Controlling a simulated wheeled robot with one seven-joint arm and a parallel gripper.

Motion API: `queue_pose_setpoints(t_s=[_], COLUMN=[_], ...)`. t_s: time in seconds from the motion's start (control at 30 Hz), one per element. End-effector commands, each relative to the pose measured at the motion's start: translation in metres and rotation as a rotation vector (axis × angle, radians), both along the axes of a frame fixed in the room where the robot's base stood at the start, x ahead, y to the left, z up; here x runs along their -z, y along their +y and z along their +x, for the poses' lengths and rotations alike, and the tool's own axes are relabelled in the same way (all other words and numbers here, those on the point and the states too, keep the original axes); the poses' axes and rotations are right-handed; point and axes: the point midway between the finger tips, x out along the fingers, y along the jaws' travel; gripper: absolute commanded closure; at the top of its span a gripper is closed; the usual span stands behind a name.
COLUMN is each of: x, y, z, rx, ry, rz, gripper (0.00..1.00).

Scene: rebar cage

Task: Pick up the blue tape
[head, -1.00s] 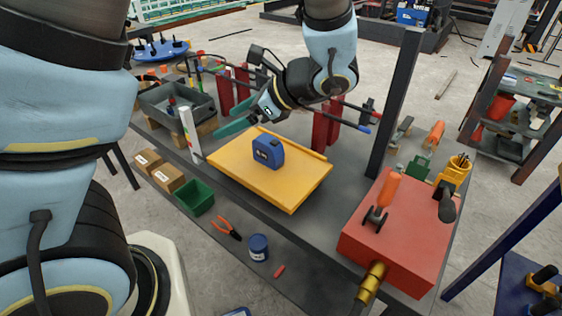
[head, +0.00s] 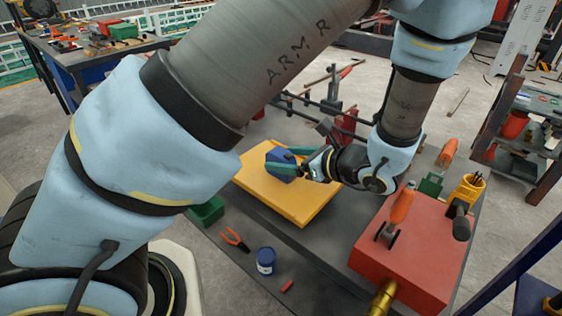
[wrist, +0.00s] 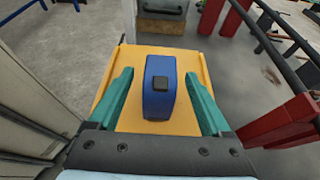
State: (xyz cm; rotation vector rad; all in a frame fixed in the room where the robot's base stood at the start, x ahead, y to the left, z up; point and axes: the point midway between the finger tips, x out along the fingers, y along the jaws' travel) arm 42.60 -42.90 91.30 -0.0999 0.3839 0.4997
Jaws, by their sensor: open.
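The blue tape (head: 279,168) is a blue tape measure with a dark button. It stands on the yellow board (head: 303,214) on the dark bench. In the wrist view the blue tape (wrist: 160,100) lies between the two green fingers of my gripper (wrist: 160,98), with a gap on each side. In the head view my gripper (head: 282,162) is open around the tape, coming in from the right, and the fingers partly hide it. The yellow board also shows under the tape in the wrist view (wrist: 180,58).
A red box (head: 413,247) with an orange-handled tool (head: 403,203) stands right of the board. Red posts (wrist: 285,122) stand close to the right in the wrist view. A green bin (head: 207,211), pliers (head: 234,239) and a blue can (head: 265,261) lie in front.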

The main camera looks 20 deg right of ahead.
Motion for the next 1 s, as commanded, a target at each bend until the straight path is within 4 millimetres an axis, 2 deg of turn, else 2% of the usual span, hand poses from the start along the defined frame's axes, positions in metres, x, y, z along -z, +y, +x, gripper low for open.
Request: queue_pose_setpoints(t_s=[0.17, 0.43, 0.73, 0.77, 1.0], x=[0.004, 0.017, 0.021, 0.021, 0.021], y=[0.006, 0.022, 0.025, 0.025, 0.025], z=[0.01, 0.039, 0.044, 0.044, 0.044], rx=[-0.002, -0.001, 0.0, 0.0, 0.0], ry=[-0.001, 0.0, 0.0, 0.0, 0.0], rz=[0.001, 0.002, 0.0, 0.0, 0.0], gripper=[0.18, 0.18, 0.18, 0.19, 0.46])
